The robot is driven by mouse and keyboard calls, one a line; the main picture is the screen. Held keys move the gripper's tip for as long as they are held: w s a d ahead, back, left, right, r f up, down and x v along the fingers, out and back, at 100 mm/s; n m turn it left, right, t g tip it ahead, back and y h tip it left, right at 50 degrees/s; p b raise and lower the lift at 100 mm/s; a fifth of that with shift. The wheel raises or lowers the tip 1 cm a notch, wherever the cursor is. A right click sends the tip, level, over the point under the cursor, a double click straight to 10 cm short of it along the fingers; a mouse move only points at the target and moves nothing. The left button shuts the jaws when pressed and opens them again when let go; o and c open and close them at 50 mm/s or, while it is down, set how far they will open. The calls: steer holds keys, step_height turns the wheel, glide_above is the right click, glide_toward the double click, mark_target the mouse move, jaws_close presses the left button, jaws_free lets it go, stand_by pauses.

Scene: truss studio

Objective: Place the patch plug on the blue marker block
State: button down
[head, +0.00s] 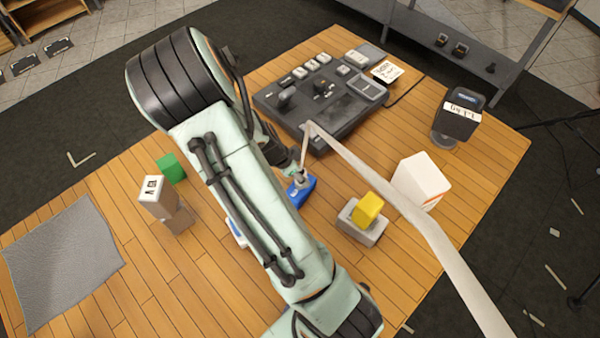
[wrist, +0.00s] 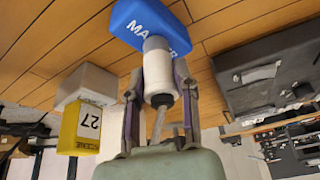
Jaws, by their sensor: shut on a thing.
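The blue marker block (head: 303,188) lies on the wooden table just below my gripper (head: 298,173). In the wrist view the blue marker block (wrist: 140,18) is at the top, with white letters partly hidden. The patch plug (wrist: 158,70) is a pale cylinder with a dark ring and a thin grey tail. My gripper (wrist: 160,78) is shut on it, one finger on each side. The plug's far end overlaps the block's lettered face in the wrist view; I cannot tell whether they touch. In the head view my arm hides part of the area.
A yellow block (head: 368,207) sits on a grey block (head: 351,229) to the right, near a white box (head: 420,179). A dark console (head: 345,118) stands behind. A green block (head: 171,168) is at left. A pale bar (head: 400,200) crosses the head view.

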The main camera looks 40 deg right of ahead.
steer(key=shift+f, duration=0.1)
steer(key=c, duration=0.9)
jaws_free()
steer(key=shift+o, duration=0.2)
steer(key=shift+w+a+r, duration=0.1)
steer(key=shift+r, duration=0.35)
steer(key=v, duration=1)
steer(key=s+a+r+n+y, duration=0.2)
steer(key=s+a+r+n, duration=0.2)
steer(key=s+a+n, duration=0.3)
steer(key=s+a+r+n+t+y, duration=0.1)
steer(key=s+a+r+n+y, duration=0.2)
steer(key=s+a+n, duration=0.4)
steer(key=a+r+n, duration=0.1)
steer(key=a+n, duration=0.1)
steer(key=n, duration=0.6)
steer(key=shift+r, duration=0.2)
